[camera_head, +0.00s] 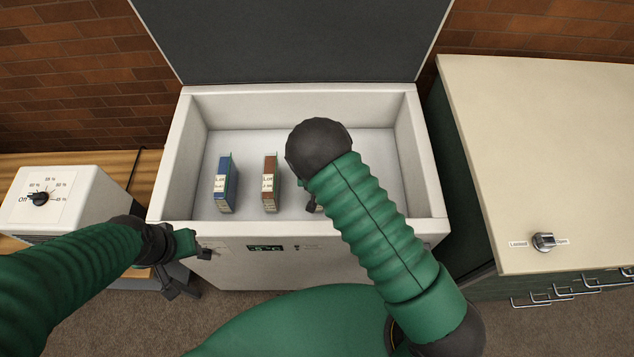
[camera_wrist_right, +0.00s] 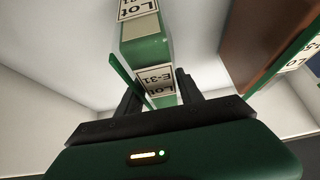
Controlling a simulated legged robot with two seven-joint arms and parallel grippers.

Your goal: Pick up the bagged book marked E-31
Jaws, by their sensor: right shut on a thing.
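The bagged book E-31 (camera_wrist_right: 147,50) is a green-edged block with pale labels in the right wrist view; one reads "Lot E-31". My right gripper (camera_wrist_right: 158,92) is shut on it, one dark finger on each side. A blue book (camera_head: 224,183) and a brown book (camera_head: 270,180) stand upright in the white chest, left of my right arm. My left gripper (camera_head: 190,262) is at the chest's front left, empty; its finger gap is unclear.
The open white chest (camera_head: 432,175) has its dark lid (camera_head: 300,40) raised behind it. A cream-topped cabinet (camera_head: 540,150) stands on the right with a knob (camera_head: 543,241). A white dial box (camera_head: 75,200) stands on the left. The chest floor behind the books is clear.

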